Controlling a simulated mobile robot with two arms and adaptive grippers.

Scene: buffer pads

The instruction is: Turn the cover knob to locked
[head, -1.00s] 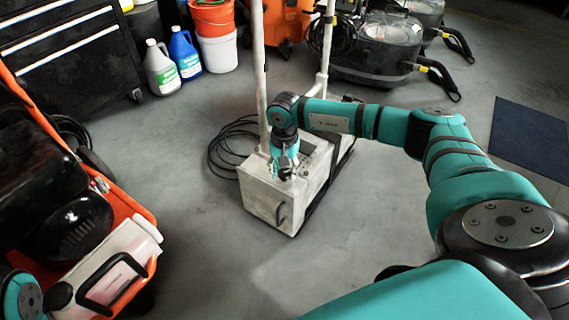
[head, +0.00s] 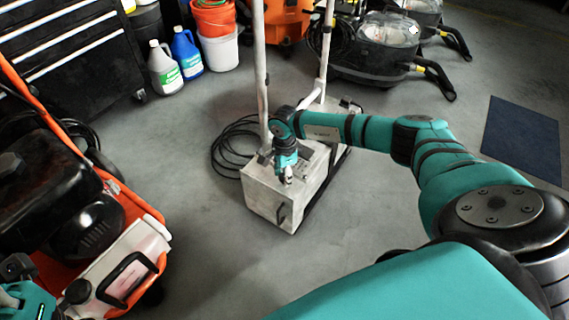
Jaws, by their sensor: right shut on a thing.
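The cover belongs to a pale, scuffed box-shaped machine (head: 262,198) standing on the floor at mid-picture, with two upright poles and a dark handle on its front face. My right gripper (head: 287,179) points down at the top of this box, near its front edge. It is shut on the cover knob, which is too small and too covered by the fingers to make out. Which way the knob points cannot be told. Part of my left arm shows at the bottom left corner; its fingers are not visible.
A coiled black cable (head: 228,150) lies left of the box. An orange-framed machine (head: 150,210) stands at the left. Jugs (head: 163,70), buckets (head: 222,52) and grey-black machines (head: 385,50) stand behind. A blue mat (head: 522,140) lies at the right. Floor in front is clear.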

